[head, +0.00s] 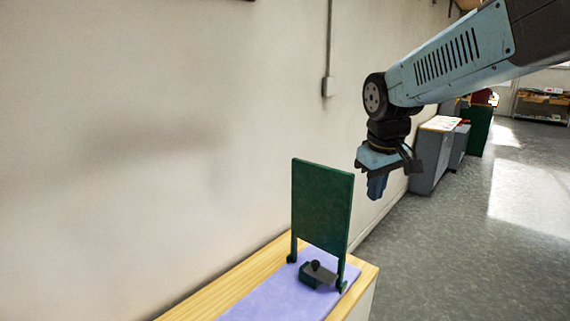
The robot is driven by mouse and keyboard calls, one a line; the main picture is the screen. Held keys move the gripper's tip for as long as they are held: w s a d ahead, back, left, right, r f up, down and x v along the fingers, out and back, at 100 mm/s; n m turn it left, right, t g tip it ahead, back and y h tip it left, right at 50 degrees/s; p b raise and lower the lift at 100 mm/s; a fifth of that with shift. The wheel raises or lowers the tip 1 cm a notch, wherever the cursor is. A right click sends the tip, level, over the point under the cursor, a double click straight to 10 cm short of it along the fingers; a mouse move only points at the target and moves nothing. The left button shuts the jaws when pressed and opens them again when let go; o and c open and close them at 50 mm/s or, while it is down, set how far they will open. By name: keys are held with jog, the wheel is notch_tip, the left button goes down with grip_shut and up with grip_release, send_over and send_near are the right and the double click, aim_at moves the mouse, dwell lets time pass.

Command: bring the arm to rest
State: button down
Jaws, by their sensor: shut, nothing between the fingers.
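My gripper (377,187) hangs at the end of my light blue arm, pointing down in the right half of the head view. Its fingers are shut and hold nothing. It is in the air to the right of a dark green upright panel (322,205) and appears higher than the table. My arm reaches in from the upper right corner.
The green panel stands on a wooden table (190,310) with a lilac mat (265,297). A small grey and green object (318,274) lies at its foot. Grey cabinets (432,160) line the wall behind. Grey floor (450,260) is open at right.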

jog(key=s+d+m+t, duration=0.1)
jog(key=s+d+m, duration=0.1)
jog(key=s, duration=0.5)
jog(key=s+d+m+t, duration=0.1)
jog(key=s+d+m, duration=0.1)
jog(key=s, duration=0.4)
jog(key=shift+s+r+m+t+y, duration=0.3)
jog(key=shift+s+m, duration=0.1)
jog(key=shift+m, duration=0.1)
jog(key=shift+d, duration=0.1)
